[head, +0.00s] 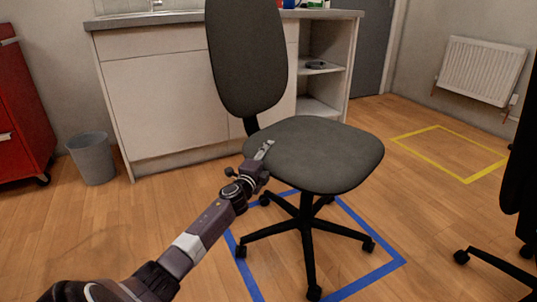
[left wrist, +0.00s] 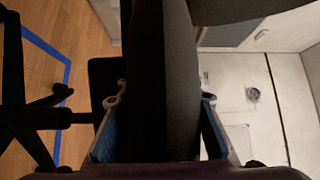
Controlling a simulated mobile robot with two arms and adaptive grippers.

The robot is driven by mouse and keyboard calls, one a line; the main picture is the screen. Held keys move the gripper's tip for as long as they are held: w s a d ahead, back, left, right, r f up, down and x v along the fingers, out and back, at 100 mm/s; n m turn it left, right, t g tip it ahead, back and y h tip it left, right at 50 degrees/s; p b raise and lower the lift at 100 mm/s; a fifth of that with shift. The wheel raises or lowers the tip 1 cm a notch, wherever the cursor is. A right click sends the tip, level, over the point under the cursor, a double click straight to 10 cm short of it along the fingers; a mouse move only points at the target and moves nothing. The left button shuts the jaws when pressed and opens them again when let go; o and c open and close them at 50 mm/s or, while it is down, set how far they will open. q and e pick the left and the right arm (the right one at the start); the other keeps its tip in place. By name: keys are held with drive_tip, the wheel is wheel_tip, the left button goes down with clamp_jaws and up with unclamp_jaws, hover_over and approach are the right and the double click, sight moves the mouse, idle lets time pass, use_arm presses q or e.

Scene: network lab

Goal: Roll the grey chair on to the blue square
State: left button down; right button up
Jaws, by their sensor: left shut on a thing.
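The grey chair (head: 318,155) stands upright with its black castor base over the blue square (head: 378,271), a taped outline on the floor. The castors at the left and back left are on or very near the tape; the right castor is inside it. My left gripper (head: 264,152) is shut on the left edge of the seat. In the left wrist view the dark seat edge (left wrist: 165,80) sits between its two fingers (left wrist: 162,130), and part of the blue tape (left wrist: 45,45) shows at the left. My right gripper is out of view.
A counter (head: 165,90) with open shelves stands behind the chair. A grey bin (head: 92,160) and a red cabinet (head: 20,110) are at the left. A dark chair (head: 520,190) is at the right edge. A yellow square (head: 466,180) on the floor at the back right is empty.

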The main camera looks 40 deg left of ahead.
use_arm(q)
drive_tip(key=c, duration=1.3)
unclamp_jaws()
drive_tip(key=shift+o, duration=0.2)
drive_tip(key=shift+s, duration=0.1)
drive_tip(key=v, duration=1.1)
drive_tip(key=shift+s+d, duration=0.2)
drive_tip(key=shift+s, duration=0.15)
